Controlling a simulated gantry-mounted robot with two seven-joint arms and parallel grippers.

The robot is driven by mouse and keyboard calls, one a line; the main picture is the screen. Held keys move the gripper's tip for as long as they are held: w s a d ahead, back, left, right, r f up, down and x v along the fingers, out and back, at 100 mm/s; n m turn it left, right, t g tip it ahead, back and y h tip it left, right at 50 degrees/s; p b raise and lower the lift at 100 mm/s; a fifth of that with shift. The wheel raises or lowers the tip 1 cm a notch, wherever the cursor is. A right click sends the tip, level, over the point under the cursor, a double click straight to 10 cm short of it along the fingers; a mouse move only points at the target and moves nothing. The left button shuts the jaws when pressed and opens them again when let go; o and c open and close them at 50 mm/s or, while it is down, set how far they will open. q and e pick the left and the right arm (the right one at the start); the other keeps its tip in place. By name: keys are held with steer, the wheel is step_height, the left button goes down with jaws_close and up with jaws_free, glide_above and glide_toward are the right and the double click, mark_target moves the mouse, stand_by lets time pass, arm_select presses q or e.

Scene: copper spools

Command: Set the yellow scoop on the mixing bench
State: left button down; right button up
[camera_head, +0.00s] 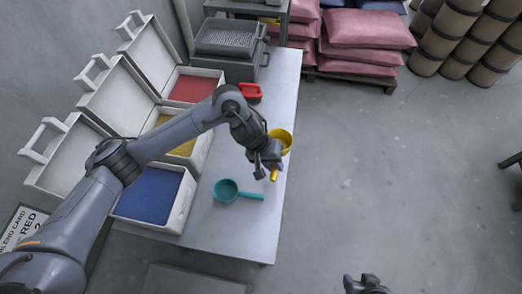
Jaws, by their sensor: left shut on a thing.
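The yellow scoop (282,137) is at the right edge of the pale bench (238,225). Its bowl shows beyond my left gripper and its yellow handle end shows below the jaws. My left gripper (267,163) is shut on the scoop, and the jaws partly hide it. I cannot tell whether the scoop touches the bench top or is held above it. My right gripper (366,284) shows only in part at the bottom edge, away from the bench, and its jaws are not clear.
A teal scoop (227,190) and a red scoop (250,92) lie on the bench. Open white boxes with red (192,88), yellow (184,148) and blue (150,196) contents line its left side. Pink sacks (366,30) and brown drums (450,35) stand behind.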

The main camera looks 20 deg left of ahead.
arm_select(q)
step_height(320, 180, down, 4)
steer(key=s+d+b, duration=0.2)
steer(key=a+f+b, duration=0.1)
steer(key=a+f, duration=0.1)
steer(key=a, duration=0.2)
steer(key=w+a+f+b, duration=0.1)
steer(key=a+f, duration=0.1)
steer(key=a, duration=0.2)
steer(key=a+f, duration=0.2)
steer(key=a, duration=0.2)
steer(key=shift+w+f+b, duration=0.15)
steer(key=shift+f+b, duration=0.15)
steer(key=shift+b, duration=0.1)
steer(key=shift+a+f+b, duration=0.1)
steer(key=shift+f+b, duration=0.5)
steer(key=shift+f, duration=1.45)
arm_select(e)
step_height(320, 180, down, 8)
steer(key=s, duration=0.1)
steer(key=shift+s+d+r, duration=0.2)
steer(key=shift+d+r, duration=0.05)
steer(key=shift+d, duration=0.05)
arm_select(q)
steer(key=c, duration=1.4)
jaws_free()
steer(key=shift+f, duration=0.15)
steer(key=o, duration=0.4)
arm_select(e)
steer(key=shift+r, duration=0.1)
